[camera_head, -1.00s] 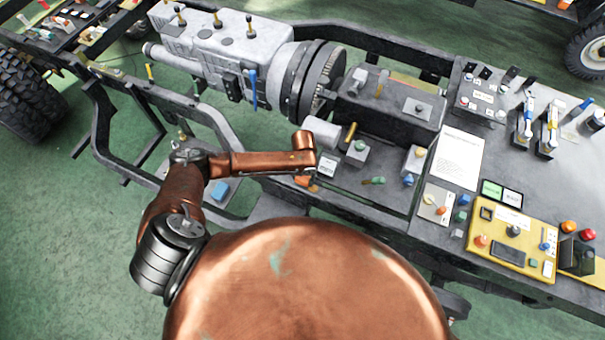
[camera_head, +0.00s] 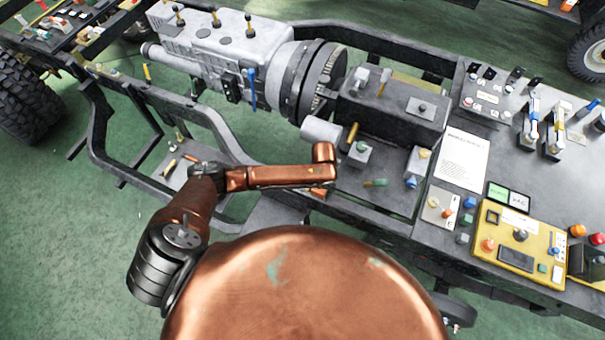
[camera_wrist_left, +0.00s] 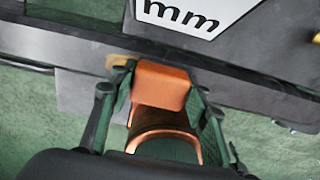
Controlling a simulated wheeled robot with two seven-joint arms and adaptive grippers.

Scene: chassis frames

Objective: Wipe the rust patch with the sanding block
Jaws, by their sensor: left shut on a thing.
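My left gripper (camera_wrist_left: 160,92) is shut on an orange block, which I take to be the sanding block (camera_wrist_left: 162,82); it sits between the two dark fingers in the left wrist view. In the head view the block (camera_head: 318,192) shows only as a small orange piece under the end of my copper-coloured left arm, by the near frame rail. A tan-brown spot (camera_wrist_left: 119,62) shows beside the block on the rail; I cannot tell whether it is the rust patch. Contact between block and rail is not clear. My right gripper is not in view.
A grey engine (camera_head: 215,45) and gearbox (camera_head: 390,105) lie beyond my arm. Small knobbed blocks (camera_head: 360,155) stand right of it. A white sheet (camera_head: 461,160) and a yellow control panel (camera_head: 520,250) lie farther right. A white label (camera_wrist_left: 195,14) is above the rail.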

